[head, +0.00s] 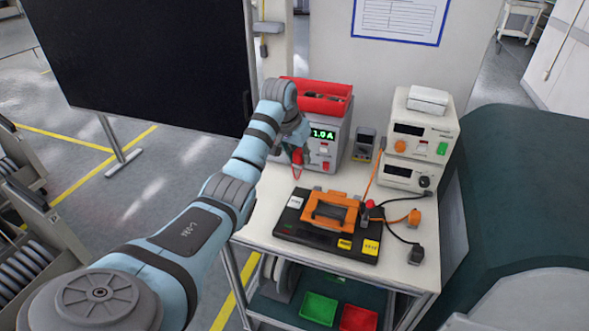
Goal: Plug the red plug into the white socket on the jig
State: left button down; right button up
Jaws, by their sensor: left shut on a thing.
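My left gripper (299,158) is above the back left of the table, in front of the grey power supply. It is shut on a small red piece that looks like the red plug (297,157); the arm hides part of it. The jig is a black base (288,226) with an orange clamp frame (331,210) on top, to the front right of the gripper and apart from it. A white patch (296,202) lies on the base's left; I cannot tell whether it is the white socket. My right gripper is not in view.
The power supply (334,155) carries a red bin (318,103). White instruments (421,140) are stacked at the back right. Cables run from the jig's right side to an orange plug (413,218) and a black plug (416,254). A strip of table left of the jig is clear.

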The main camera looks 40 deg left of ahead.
pick_arm(q)
notch_tip(320, 180, down, 6)
jog(key=s+n+y+p, duration=0.1)
jog(key=n+p, duration=0.1)
jog(key=p, duration=0.2)
jog(key=shift+s+f, duration=0.2)
jog(key=shift+f, duration=0.05)
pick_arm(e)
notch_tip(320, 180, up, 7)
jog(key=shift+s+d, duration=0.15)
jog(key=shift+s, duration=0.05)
pick_arm(q)
jog(key=shift+f, duration=0.1)
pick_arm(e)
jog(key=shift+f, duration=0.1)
pick_arm(q)
jog(key=shift+a+f, duration=0.15)
jog(key=shift+f, duration=0.8)
notch_tip(320, 180, down, 2)
jog(key=shift+f+b, duration=0.1)
jog(key=shift+b, duration=0.4)
jog(key=shift+f+b, duration=0.8)
jog(key=shift+b, duration=0.05)
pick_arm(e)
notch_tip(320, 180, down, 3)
pick_arm(q)
jog(key=shift+r, duration=0.1)
